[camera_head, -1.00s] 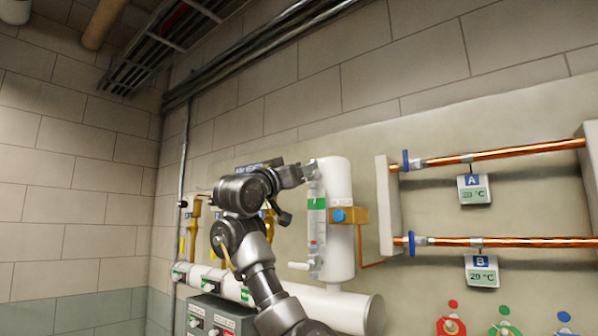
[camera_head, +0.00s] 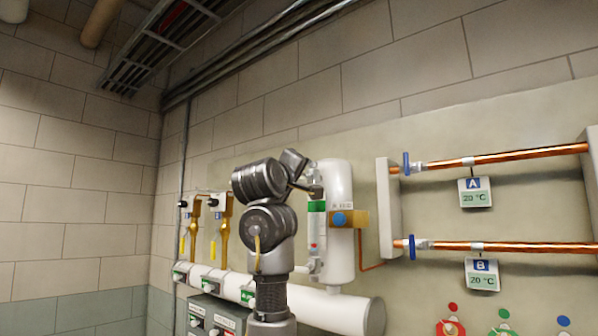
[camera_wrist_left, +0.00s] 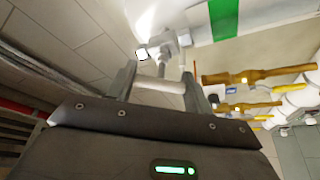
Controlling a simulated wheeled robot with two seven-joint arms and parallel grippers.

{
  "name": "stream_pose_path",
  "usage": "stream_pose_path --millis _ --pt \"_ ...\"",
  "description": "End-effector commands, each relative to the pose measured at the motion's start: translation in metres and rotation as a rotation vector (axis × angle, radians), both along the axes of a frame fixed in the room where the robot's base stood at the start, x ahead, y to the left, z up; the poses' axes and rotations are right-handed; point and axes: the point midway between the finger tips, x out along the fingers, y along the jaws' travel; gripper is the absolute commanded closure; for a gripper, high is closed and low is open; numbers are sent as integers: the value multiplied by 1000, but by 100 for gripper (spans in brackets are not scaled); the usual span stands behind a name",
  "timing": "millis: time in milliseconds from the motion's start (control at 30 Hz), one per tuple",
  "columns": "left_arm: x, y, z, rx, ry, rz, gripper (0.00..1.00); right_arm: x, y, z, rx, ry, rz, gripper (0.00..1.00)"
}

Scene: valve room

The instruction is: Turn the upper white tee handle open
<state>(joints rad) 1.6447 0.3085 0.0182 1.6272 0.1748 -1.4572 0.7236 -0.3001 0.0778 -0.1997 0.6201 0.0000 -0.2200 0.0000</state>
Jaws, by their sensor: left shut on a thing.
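The white cylinder (camera_head: 341,240) with a sight gauge (camera_head: 317,228) stands on the wall panel. My left gripper (camera_head: 312,189) is at the top of this gauge, coming from the upper left. In the left wrist view the upper white tee handle (camera_wrist_left: 158,86) lies crosswise between the two fingers of my left gripper (camera_wrist_left: 158,92), which is shut on it. In the head view the upper handle is mostly hidden by my gripper. The lower white tee handle (camera_head: 313,267) is at the gauge's foot. My right gripper is out of view.
A brass block with a blue knob (camera_head: 339,218) sits right of the gauge. Brass valves (camera_head: 224,225) stand to the left above a white horizontal pipe (camera_head: 338,309). Copper pipes (camera_head: 510,247) with blue handles are at the right.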

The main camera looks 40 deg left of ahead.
Motion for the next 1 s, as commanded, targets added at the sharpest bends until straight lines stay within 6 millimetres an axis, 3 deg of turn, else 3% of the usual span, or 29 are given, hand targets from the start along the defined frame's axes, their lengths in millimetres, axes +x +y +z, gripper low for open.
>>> stream_pose_path --millis 500,1000 --pt "-1 2 -1 -455 -14 2 72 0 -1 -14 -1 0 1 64" --pt "-1 1 0 -666 -17 1 72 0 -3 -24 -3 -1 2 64"
